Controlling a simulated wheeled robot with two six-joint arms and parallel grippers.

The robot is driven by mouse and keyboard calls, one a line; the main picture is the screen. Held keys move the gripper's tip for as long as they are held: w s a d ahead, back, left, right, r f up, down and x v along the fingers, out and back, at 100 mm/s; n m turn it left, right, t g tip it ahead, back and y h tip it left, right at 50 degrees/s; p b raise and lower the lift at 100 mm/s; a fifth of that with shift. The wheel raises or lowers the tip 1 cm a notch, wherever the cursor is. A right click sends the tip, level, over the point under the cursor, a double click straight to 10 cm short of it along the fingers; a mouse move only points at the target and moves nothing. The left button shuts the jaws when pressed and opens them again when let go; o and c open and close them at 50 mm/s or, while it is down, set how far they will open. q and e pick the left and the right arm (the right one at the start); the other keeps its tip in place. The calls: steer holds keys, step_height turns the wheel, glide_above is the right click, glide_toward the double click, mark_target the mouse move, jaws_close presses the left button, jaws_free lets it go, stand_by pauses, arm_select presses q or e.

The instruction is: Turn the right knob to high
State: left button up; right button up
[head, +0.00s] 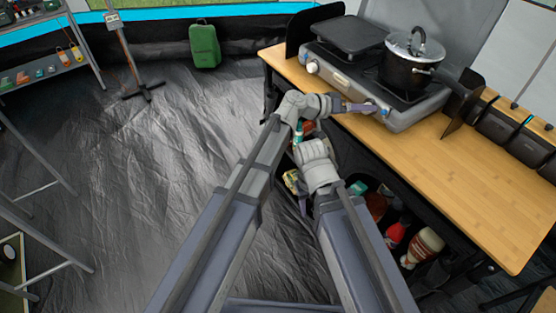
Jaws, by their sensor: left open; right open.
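The grey two-burner stove (345,75) stands on the wooden counter. Its left knob (312,67) is a pale round knob on the front face. The right knob (385,112) is on the same face, small and partly covered by my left gripper (368,107). That gripper is open, with its fingertips at the knob; I cannot tell whether they touch it or which setting it points to. My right gripper (314,150) is lower, in front of the counter's edge, apart from the stove. It is open, though its fingers are mostly hidden by its wrist.
A dark lidded pot (408,75) stands on the right burner and a flat black griddle (348,35) covers the left. The wooden counter (450,170) is bare at right. Bottles (422,245) stand on a shelf below.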

arm_select(q)
steer(key=m, duration=0.1)
steer(key=m+y+p, duration=0.1)
steer(key=shift+s+d+r+m+t+y+p, duration=0.15)
steer(key=shift+s+r+m+t+y+p, duration=0.15)
steer(key=shift+r+m+t, duration=0.1)
steer(key=shift+s+a+m+t+y+p, duration=0.1)
steer(key=shift+a+m+t+y+p, duration=0.1)
steer(key=shift+m+t+y+p, duration=0.3)
steer(key=s+a+f+n+g+y+p, duration=0.2)
steer(key=s+a+g+y+p, duration=0.1)
steer(key=s+a, duration=0.7)
steer(key=s+a+f+n+g+y+p, duration=0.3)
steer(key=s+a+y+p, duration=0.2)
steer(key=s+a, duration=0.6)
steer(key=shift+a+f+g+y, duration=0.15)
steer(key=shift+a+g+y, duration=0.25)
steer(key=shift+a+y, duration=0.75)
steer(key=shift+d, duration=0.2)
